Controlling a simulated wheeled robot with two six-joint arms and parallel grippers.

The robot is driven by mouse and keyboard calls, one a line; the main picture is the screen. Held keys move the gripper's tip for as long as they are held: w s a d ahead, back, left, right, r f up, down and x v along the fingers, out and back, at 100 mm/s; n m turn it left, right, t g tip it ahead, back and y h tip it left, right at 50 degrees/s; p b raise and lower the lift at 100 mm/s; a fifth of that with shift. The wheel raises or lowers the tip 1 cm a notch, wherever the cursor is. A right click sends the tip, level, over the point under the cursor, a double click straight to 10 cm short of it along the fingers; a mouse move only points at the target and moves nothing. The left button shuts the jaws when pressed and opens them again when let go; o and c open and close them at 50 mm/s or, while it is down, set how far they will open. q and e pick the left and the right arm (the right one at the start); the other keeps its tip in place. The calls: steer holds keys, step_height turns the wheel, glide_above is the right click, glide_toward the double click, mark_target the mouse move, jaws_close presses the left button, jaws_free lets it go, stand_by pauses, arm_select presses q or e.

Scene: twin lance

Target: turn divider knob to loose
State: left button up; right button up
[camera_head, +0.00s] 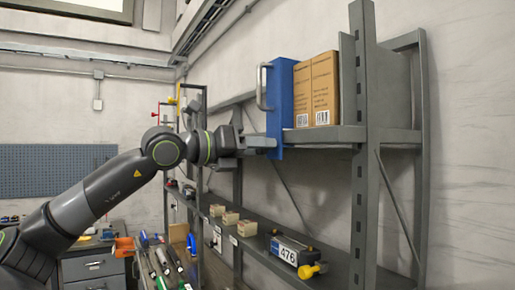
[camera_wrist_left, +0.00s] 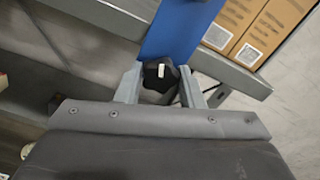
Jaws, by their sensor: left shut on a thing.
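A blue divider (camera_head: 281,95) with a silver handle (camera_head: 263,87) stands at the end of the upper shelf. It also shows as a blue panel in the left wrist view (camera_wrist_left: 178,32). The black lobed divider knob (camera_wrist_left: 158,82) sits at the panel's lower end, with a white mark on its face pointing roughly along the panel. My left gripper (camera_head: 262,142) is shut on the knob, one finger on each side of it in the left wrist view (camera_wrist_left: 159,88). In the head view the knob is hidden. My right gripper is not in view.
Brown cardboard boxes (camera_head: 316,90) stand right of the divider on the upper shelf (camera_head: 345,136). A grey upright post (camera_head: 364,200) is further right. The lower shelf (camera_head: 262,247) carries small boxes (camera_head: 247,228) and a device labelled 476 (camera_head: 290,251).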

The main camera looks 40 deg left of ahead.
arm_select(q)
steer(key=shift+r+n+b, duration=0.1)
steer(key=shift+n+b, duration=5.45)
steer(key=shift+n, duration=10.35)
steer(key=shift+w, duration=0.1)
steer(key=o, duration=1)
steer(key=shift+r, duration=0.1)
